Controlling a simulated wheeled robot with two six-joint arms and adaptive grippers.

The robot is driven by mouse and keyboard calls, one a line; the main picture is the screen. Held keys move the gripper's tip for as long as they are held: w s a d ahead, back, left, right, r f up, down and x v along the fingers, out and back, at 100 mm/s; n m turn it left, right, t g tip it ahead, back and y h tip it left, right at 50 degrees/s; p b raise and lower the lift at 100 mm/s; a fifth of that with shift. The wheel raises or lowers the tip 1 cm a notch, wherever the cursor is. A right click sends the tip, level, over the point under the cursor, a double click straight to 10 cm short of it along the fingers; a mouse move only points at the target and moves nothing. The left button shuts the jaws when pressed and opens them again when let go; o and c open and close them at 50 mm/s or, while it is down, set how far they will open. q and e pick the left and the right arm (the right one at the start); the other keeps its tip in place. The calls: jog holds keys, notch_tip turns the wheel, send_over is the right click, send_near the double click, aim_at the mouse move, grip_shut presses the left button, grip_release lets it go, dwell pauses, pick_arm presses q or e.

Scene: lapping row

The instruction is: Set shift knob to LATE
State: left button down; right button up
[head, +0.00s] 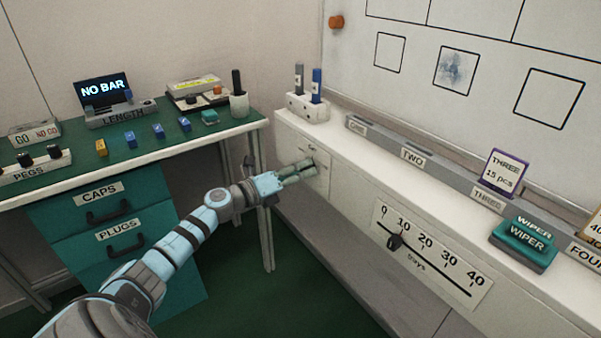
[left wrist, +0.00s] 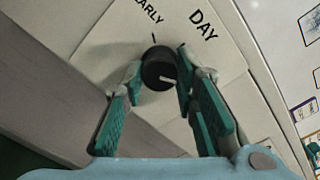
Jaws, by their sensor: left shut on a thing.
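The shift knob (left wrist: 158,68) is a round black dial on a pale plate (left wrist: 112,45), with EARLY and DAY printed above it in the left wrist view. Its short white mark points to the lower right, toward one finger. No LATE label is readable. My left gripper (left wrist: 157,84) is shut on the knob, with a teal-padded finger on each side. In the head view my left gripper (head: 299,171) reaches the plate on the front of the white ledge, and the knob is hidden behind the fingers. My right gripper is not in view.
Right of the plate, the ledge front carries a trays slider (head: 394,241). On the ledge top are a marker holder (head: 308,108), a grey labelled rail (head: 375,133) and a teal wiper (head: 523,245). A green-topped bench (head: 140,143) stands at left.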

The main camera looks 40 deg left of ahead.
pick_arm(q)
jog(key=c, duration=1.3)
grip_release()
jog(key=shift+s, duration=0.1)
jog(key=v, duration=0.7)
jog(key=shift+s+a, duration=0.1)
jog(key=shift+s, duration=0.05)
